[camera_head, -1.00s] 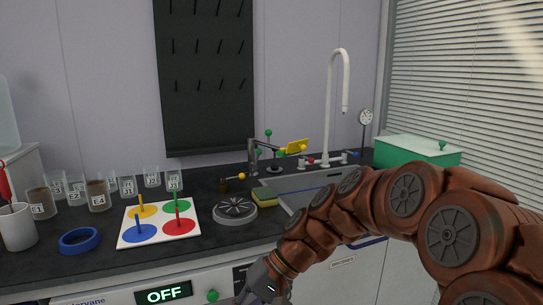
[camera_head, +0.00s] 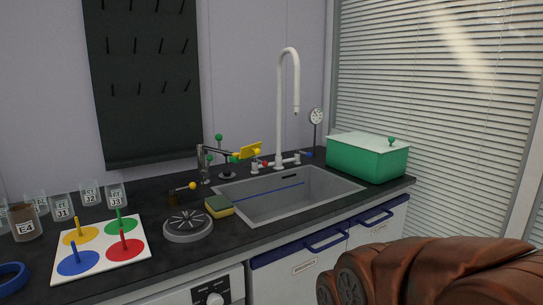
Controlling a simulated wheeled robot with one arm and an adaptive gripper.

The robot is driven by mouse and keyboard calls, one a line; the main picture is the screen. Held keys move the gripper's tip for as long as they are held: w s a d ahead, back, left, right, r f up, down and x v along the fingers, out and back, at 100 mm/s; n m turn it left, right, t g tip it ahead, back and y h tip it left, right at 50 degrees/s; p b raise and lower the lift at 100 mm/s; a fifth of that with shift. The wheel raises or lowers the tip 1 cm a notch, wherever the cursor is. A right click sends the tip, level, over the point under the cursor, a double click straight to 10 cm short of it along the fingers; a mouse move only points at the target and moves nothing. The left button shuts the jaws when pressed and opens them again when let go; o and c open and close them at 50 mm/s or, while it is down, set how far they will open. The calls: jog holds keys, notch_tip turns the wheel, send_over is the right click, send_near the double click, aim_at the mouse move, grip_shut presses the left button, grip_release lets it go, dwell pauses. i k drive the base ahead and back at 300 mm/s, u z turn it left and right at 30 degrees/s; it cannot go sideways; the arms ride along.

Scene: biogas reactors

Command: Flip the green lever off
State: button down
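Several small green balls show around the dark fixture at the back of the counter: one on top of an upright rod (camera_head: 219,137), one lower at its left (camera_head: 210,158) and one by the yellow handle (camera_head: 235,158). I cannot tell which of these, if any, is the green lever, or its position. My brown arm shows at the lower right, in front of the cabinets. My gripper is out of view.
A grey sink (camera_head: 290,198) with a tall white faucet (camera_head: 281,110) is in the middle. A green box (camera_head: 367,160) stands right of it. A sponge (camera_head: 219,206), round grey disc (camera_head: 188,226) and coloured peg board (camera_head: 100,247) are at left. Blue-handled cabinets (camera_head: 305,262) are below.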

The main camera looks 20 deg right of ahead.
aim_at(205, 174)
jog(key=z, duration=1.7)
jog(key=i, duration=1.9)
jog(key=u, duration=3.65)
